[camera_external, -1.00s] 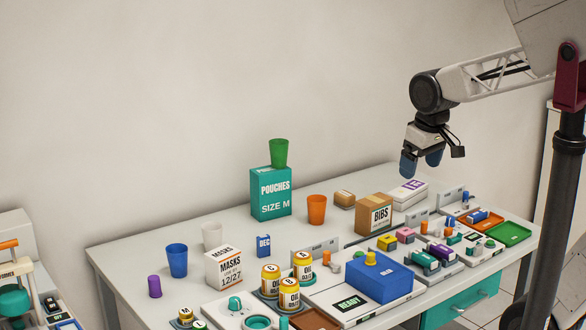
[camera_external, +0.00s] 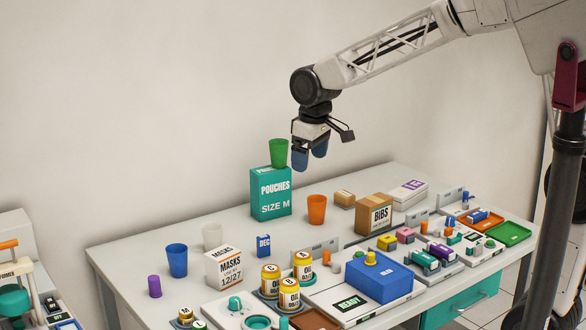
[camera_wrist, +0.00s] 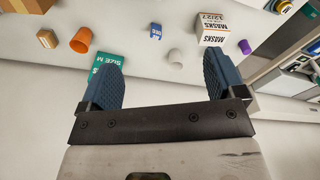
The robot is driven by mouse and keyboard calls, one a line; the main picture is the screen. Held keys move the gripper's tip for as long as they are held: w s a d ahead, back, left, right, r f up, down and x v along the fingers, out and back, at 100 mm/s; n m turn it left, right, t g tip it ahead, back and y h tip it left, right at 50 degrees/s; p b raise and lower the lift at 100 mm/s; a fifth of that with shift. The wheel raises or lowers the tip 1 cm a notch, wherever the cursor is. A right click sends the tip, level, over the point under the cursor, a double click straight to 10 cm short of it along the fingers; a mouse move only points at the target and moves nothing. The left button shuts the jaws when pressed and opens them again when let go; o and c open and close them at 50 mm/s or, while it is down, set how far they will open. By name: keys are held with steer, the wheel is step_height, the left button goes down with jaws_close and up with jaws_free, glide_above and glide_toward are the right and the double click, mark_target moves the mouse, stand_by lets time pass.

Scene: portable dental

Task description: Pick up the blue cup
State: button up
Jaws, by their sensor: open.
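The blue cup (camera_external: 177,260) stands upright on the white table at the left, beside the masks box (camera_external: 224,267) and the white cup (camera_external: 212,235). My gripper (camera_external: 309,156) is open and empty. It hangs high above the table, to the right of the green cup and well to the right of the blue cup. In the wrist view my two blue fingers (camera_wrist: 162,68) are spread apart with nothing between them. I cannot make out the blue cup in the wrist view; the right finger may hide it.
The green cup (camera_external: 278,153) stands on the teal pouches box (camera_external: 270,196), close to my fingers. An orange cup (camera_external: 316,209), a blue DEC box (camera_external: 264,245) and a purple cylinder (camera_external: 154,286) stand on the table. Several bottles and trays crowd the front. The back left surface is clear.

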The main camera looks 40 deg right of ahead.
steer(key=w+a+f+n, duration=0.2)
steer(key=w+a+f, duration=0.6)
steer(key=w+a, duration=0.4)
steer(key=n+g, duration=0.1)
steer(key=n, duration=0.2)
glide_above(178, 261)
steer(key=w+d, duration=0.1)
steer(key=w, duration=0.1)
step_height(178, 261, down, 14)
steer(key=shift+w+d+r, duration=0.15)
steer(key=shift+w, duration=0.05)
steer(key=shift+f, duration=1.3)
steer(key=shift+f, duration=2.65)
